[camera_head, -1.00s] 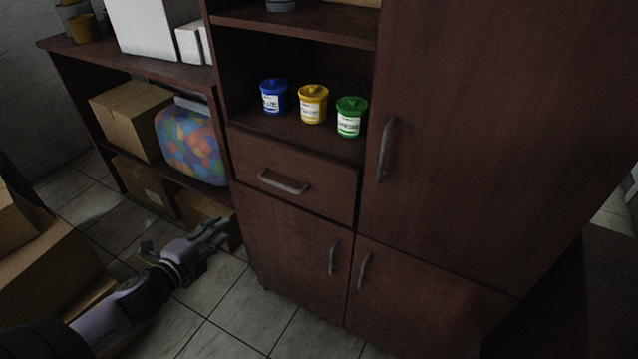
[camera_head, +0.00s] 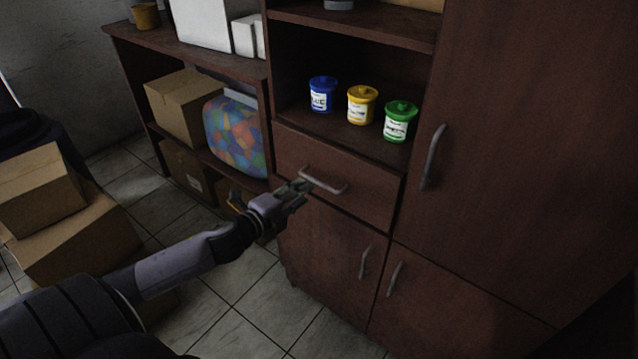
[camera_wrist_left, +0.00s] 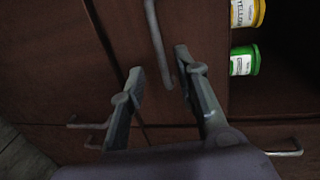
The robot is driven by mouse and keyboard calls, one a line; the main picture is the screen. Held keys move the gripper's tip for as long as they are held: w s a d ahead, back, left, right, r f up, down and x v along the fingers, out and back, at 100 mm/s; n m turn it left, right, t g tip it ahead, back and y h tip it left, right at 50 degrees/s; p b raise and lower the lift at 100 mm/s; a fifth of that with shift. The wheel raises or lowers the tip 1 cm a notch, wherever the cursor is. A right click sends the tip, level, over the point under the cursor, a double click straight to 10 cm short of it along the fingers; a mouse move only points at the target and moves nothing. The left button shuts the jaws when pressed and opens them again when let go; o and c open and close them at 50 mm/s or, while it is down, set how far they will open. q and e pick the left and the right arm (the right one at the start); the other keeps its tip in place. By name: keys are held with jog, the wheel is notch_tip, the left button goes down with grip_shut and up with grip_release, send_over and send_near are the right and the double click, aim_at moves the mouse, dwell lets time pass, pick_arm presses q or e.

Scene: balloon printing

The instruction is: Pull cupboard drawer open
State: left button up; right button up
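The cupboard drawer (camera_head: 365,199) is a dark wooden front below the shelf with the coloured tubs, and it looks shut. Its grey bar handle (camera_head: 325,182) lies along its front. My left gripper (camera_head: 300,187) is close to the left end of the handle, its fingers pointing at the drawer. In the left wrist view, the handle (camera_wrist_left: 157,42) runs between the two open fingers of the left gripper (camera_wrist_left: 160,62), with a gap visible on either side. The fingers are not closed on it. My right gripper is not in view.
Blue (camera_head: 322,95), yellow (camera_head: 362,105) and green (camera_head: 398,122) tubs stand on the shelf above the drawer. Cupboard doors with handles are below and at right. Cardboard boxes (camera_head: 75,235) are stacked at left. Tiled floor is free before the cupboard.

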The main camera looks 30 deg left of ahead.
aim_at(319, 184)
pick_arm(q)
jog(key=shift+x, duration=4)
jog(key=shift+c, duration=0.5)
grip_shut()
jog(key=shift+f, duration=0.1)
